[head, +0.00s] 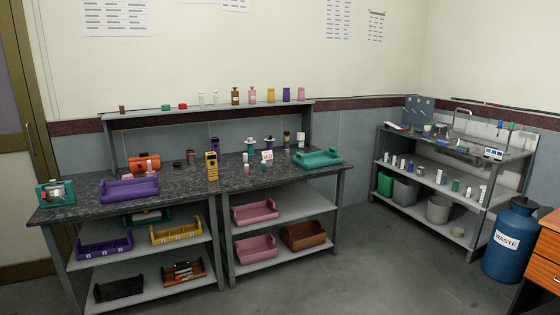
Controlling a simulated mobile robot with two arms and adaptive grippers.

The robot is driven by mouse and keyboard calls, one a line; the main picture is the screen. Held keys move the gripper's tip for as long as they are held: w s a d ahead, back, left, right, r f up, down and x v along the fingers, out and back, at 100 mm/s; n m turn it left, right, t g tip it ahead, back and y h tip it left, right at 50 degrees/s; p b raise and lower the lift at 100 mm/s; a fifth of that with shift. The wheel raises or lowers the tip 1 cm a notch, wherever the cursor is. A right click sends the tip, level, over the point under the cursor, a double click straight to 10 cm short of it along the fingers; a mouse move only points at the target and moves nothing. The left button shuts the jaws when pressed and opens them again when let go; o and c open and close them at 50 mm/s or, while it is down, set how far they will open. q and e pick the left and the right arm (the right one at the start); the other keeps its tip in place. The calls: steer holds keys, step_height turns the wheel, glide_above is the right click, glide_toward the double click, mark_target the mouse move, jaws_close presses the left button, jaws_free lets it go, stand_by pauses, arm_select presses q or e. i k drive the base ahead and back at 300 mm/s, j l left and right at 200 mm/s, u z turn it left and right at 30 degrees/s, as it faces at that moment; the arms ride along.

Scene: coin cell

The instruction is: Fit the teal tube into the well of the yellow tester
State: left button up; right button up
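The yellow tester (211,167) stands upright on the dark speckled bench, near its middle front. It has a dark panel on its face; its well cannot be made out from here. Neither of my grippers is in view.
A purple tray (130,189) lies left of the tester, and a teal tray (317,158) lies at the bench's right end. Small bottles and a white sign (267,155) crowd the middle. A blue waste drum (509,243) stands at right. The floor in front is clear.

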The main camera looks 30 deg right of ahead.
mark_target(212, 170)
steer(key=i+l+z, duration=0.15)
steer(key=i+l, duration=0.15)
steer(key=i+l+z, duration=0.1)
steer(key=i+l, duration=0.15)
steer(key=i, duration=0.25)
steer(key=i+l+z, duration=0.15)
steer(key=i, duration=0.25)
steer(key=i+l+z, duration=0.15)
steer(key=i, duration=0.25)
steer(key=l, duration=0.1)
